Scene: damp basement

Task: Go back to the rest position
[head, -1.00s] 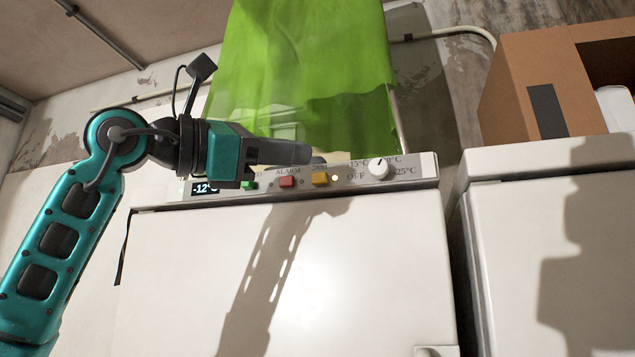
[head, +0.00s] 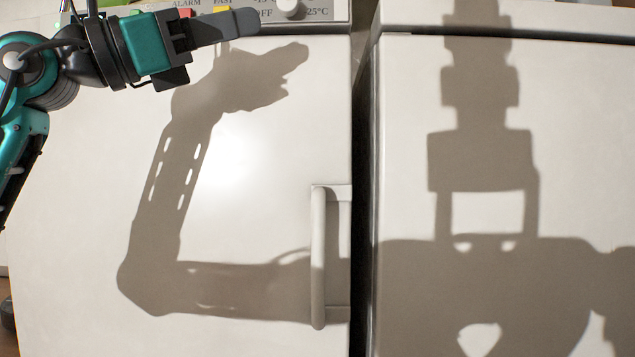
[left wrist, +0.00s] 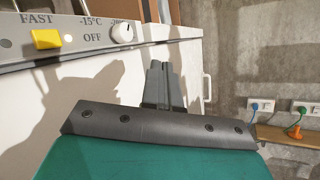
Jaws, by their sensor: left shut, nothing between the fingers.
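My left gripper (head: 240,25) reaches in from the upper left of the head view, in front of the top of the white freezer door (head: 80,220). In the left wrist view the shut fingers (left wrist: 162,85) point away past the panel. A yellow button (left wrist: 47,39) and a white knob (left wrist: 122,33) on the panel are left of the fingers there. I cannot tell the exact gap between the fingers and the freezer. My right gripper is not in view.
The freezer door has a vertical handle (head: 318,260) at its right edge. A second white appliance (head: 405,130) stands to the right across a narrow dark gap. Wall sockets with plugs (left wrist: 262,105) show at the right in the wrist view. Shadows of my body fall on both fronts.

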